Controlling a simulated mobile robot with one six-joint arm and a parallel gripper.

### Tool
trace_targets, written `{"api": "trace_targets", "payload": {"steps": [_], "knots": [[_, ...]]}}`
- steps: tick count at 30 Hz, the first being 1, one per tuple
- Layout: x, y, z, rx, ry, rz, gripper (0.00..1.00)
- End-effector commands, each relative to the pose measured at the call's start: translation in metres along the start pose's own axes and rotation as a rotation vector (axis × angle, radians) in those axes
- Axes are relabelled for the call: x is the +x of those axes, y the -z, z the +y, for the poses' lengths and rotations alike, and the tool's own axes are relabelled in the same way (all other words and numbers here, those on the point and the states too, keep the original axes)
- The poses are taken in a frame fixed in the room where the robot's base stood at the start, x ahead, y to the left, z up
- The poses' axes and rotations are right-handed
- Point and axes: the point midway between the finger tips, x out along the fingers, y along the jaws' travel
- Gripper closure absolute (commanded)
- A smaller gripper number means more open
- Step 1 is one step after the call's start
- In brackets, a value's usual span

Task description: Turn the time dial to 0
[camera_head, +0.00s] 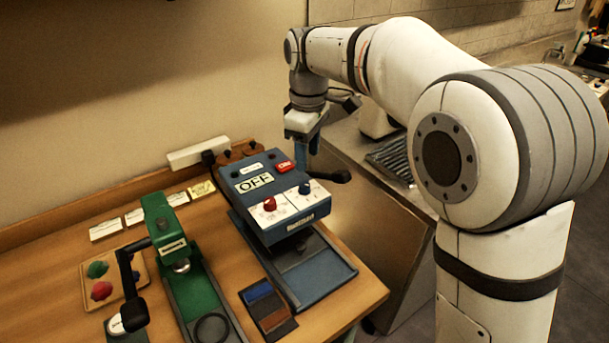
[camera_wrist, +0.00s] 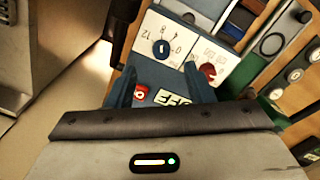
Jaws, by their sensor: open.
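A blue press (camera_head: 262,180) with an OFF display stands on the table. Its white front panel holds a blue knob (camera_head: 304,188) and a red knob (camera_head: 269,203). In the wrist view the blue knob (camera_wrist: 161,47) has small numbers around it, among them 12, 8 and 0, and appears to be the time dial. I cannot read its pointer clearly. The red knob (camera_wrist: 207,71) sits to its right there. My gripper (camera_head: 309,148) is open and empty above the press's rear right side. In the wrist view its blue fingers (camera_wrist: 160,72) are spread, with the blue knob beyond them.
A red button (camera_head: 285,167) sits on the press top. A black handle (camera_head: 336,177) sticks out at its right side. A green press (camera_head: 163,222) with a black lever stands to the left. A colour swatch card (camera_head: 267,307) lies in front. The space above the panel is clear.

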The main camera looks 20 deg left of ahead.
Motion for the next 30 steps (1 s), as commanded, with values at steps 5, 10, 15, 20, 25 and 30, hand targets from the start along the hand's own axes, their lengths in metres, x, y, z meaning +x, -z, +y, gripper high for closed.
{"api": "trace_targets", "payload": {"steps": [5, 10, 15, 20, 25, 30], "knots": [[0.013, 0.009, -0.001, -0.034, 0.006, -0.006, 0.52], [0.04, 0.008, -0.002, -0.031, 0.008, -0.007, 0.52], [0.065, 0.008, -0.002, -0.03, 0.006, -0.006, 0.52], [0.077, 0.008, -0.001, -0.03, 0.004, -0.004, 0.52], [0.08, 0.009, -0.002, -0.03, 0.004, -0.004, 0.52], [0.08, 0.009, -0.002, -0.03, 0.004, -0.003, 0.56]]}}
